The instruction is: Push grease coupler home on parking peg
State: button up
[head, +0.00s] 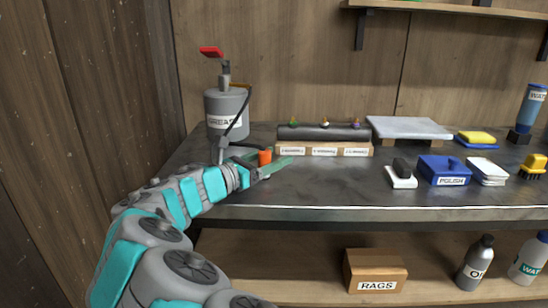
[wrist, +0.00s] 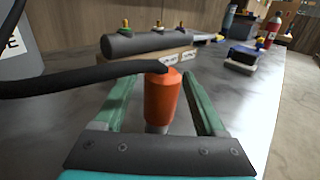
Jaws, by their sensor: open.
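The orange grease coupler (head: 265,157) stands upright near the left end of the bench. In the wrist view the coupler (wrist: 162,97) sits between the two green fingers of my gripper (wrist: 163,100). The fingers are apart, with a visible gap on each side of it. A grey post, likely the parking peg (wrist: 157,129), shows under the coupler; how far the coupler is seated on it I cannot tell. A black hose (wrist: 80,78) runs from the coupler's top to the left. My gripper (head: 276,164) also shows around the coupler in the head view.
The grey grease pump (head: 226,112) with a red handle stands behind my arm. Polish box (head: 443,170), brushes and cloths are at the right. The bench's front middle is clear.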

aim_at(259, 163)
jog(key=v, duration=0.7)
jog(key=shift+a, duration=0.15)
